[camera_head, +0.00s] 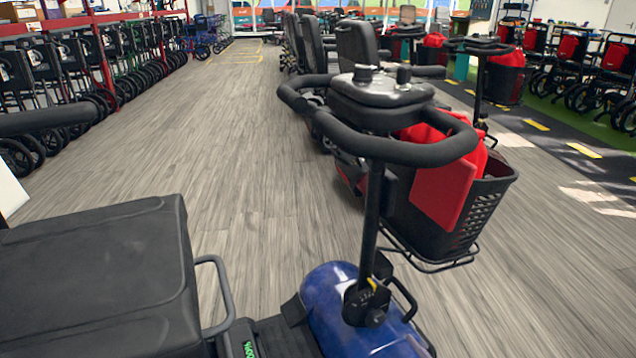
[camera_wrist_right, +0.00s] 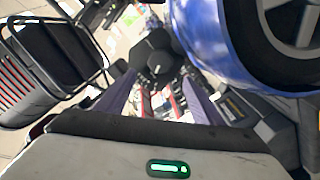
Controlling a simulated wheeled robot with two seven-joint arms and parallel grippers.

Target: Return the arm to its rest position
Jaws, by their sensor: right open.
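My right gripper (camera_wrist_right: 158,76) shows in the right wrist view, with its two fingers apart and nothing seen between them. Its pale housing with a green light fills the bottom of that view. In the head view neither gripper shows. A scooter with a blue body (camera_head: 345,308), a black tiller and looped black handlebar (camera_head: 405,150) stands close in front. In the right wrist view a blue curved body (camera_wrist_right: 205,45) with a dark wheel (camera_wrist_right: 295,25) is near the gripper at the upper right; I cannot tell whether they touch.
A black seat (camera_head: 95,275) fills the lower left. A black basket (camera_head: 485,205) with a red cloth (camera_head: 450,175) hangs at the handlebar's right. More scooters (camera_head: 350,50) line up behind. The grey floor aisle (camera_head: 215,130) left of centre is clear.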

